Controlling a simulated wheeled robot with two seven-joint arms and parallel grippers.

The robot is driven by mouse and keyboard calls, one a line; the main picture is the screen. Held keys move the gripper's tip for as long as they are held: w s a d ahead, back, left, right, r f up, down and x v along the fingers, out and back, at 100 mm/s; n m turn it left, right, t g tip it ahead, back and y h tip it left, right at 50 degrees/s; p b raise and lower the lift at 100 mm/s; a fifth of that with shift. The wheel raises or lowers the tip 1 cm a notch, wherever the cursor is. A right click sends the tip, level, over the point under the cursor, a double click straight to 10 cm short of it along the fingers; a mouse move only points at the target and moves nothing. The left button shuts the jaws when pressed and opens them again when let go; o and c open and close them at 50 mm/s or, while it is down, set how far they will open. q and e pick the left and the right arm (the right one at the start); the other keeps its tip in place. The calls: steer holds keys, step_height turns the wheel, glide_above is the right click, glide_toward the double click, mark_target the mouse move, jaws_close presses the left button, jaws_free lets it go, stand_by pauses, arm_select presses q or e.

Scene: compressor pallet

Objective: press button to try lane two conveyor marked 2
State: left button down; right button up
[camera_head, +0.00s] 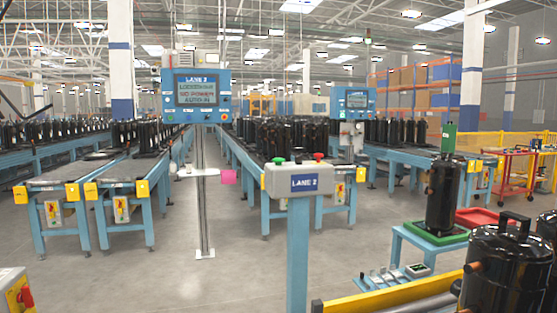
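A pale grey button box (291,180) labelled "LANE 2" stands on a blue post (297,255) in the middle foreground. A green button (278,161) is on its top left and a red button (318,157) on its top right. Behind it on the left, a blue panel (196,95) headed "LANE 2" has a lit screen; its lines seem to read "LOCKEDOUT", "NO POWER" and "AUTO IN". The lane conveyor (262,171) runs back behind the button box, carrying black compressors. Neither of my grippers is in view.
More conveyors with black compressors (120,135) stand left. A second blue panel (354,103) stands further right. At right, a blue stand holds a compressor (444,195) in a green tray; a large compressor (497,265) is nearer. Grey floor (180,275) is open at front left.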

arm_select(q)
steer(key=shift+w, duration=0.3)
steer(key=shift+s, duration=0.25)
